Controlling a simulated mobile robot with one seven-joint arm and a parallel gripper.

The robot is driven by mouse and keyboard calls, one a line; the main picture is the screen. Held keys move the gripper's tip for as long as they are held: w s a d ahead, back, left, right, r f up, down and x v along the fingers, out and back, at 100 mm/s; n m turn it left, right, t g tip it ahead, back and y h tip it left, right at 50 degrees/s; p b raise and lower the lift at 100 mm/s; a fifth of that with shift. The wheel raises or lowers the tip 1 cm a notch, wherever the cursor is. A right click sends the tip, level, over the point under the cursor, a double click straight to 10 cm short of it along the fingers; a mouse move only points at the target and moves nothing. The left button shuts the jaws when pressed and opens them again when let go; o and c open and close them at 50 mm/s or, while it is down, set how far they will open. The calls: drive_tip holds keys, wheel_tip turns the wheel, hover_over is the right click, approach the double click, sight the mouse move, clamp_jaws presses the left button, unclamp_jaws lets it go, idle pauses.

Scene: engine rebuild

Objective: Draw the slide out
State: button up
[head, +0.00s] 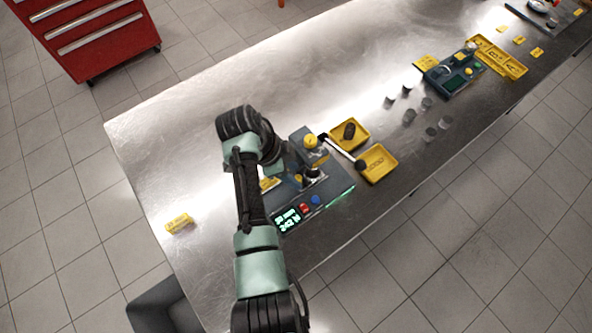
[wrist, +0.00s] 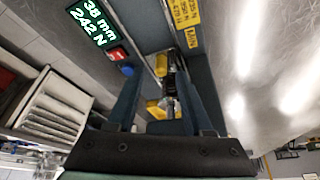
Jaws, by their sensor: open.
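A dark grey tester (head: 333,186) stands on the metal bench, with a lit display (head: 287,219), a red button (head: 304,208) and a blue button (head: 315,200). The display (wrist: 93,22) also shows in the wrist view, reading 38 mm and 242 N. My gripper (wrist: 168,75) is open, its two fingers apart and pointing into the tester. Yellow and dark metal parts (wrist: 162,66) show between and beyond the fingers. In the head view my arm covers part of the tester. I cannot tell for sure which part is the slide, or whether a finger touches it.
Two yellow trays (head: 391,164) with dark parts stand right of the tester. Several small metal cylinders (head: 409,117) and another device (head: 452,77) stand farther right. A yellow label (head: 179,223) lies at the left. The bench behind my arm is clear. A red cabinet (head: 90,30) stands beyond.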

drive_tip(key=shift+x, duration=1.05)
clamp_jaws()
idle(0.7)
